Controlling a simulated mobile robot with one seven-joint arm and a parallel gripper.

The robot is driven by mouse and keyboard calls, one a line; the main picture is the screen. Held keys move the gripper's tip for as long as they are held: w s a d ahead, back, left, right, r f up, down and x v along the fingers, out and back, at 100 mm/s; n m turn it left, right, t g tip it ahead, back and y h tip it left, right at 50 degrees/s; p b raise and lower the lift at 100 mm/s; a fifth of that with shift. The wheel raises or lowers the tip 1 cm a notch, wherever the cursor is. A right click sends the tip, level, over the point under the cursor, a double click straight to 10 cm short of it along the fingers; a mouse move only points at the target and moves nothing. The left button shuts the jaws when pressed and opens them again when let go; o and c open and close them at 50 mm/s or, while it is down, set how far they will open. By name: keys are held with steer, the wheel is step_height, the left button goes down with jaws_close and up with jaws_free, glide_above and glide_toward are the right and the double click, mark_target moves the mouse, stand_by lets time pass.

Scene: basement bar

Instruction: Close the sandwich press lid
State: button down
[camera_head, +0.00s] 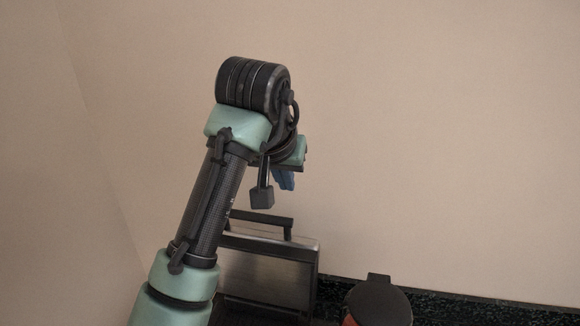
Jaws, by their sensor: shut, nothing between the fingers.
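The sandwich press lid (270,273) stands raised, a grey metallic panel with a dark bar handle (262,219) along its top. A dark part of the press base (255,313) shows below it at the picture's bottom edge. My arm covers the left side of the press. My gripper (286,181) appears above the lid and its handle, with a gap between them in the picture. Only its blue fingertip area shows, partly hidden behind my wrist. It is shut and empty.
A red container with a round black lid (379,302) stands right of the press, cut off by the bottom edge. A dark speckled counter strip (480,311) runs along the plain beige wall (450,130). The space above and right of the press is clear.

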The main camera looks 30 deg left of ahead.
mark_target(286, 235)
steer(key=shift+s+d+f+p, duration=0.15)
steer(key=shift+f+p, duration=0.25)
steer(key=shift+f, duration=0.4)
steer(key=shift+s+d+f+p, duration=0.15)
steer(key=shift+f+p, duration=0.25)
steer(key=shift+f, duration=0.4)
steer(key=shift+s+f+p, duration=0.2)
steer(key=shift+f+p, duration=0.2)
steer(key=shift+f, duration=0.4)
steer(key=shift+f, duration=0.1)
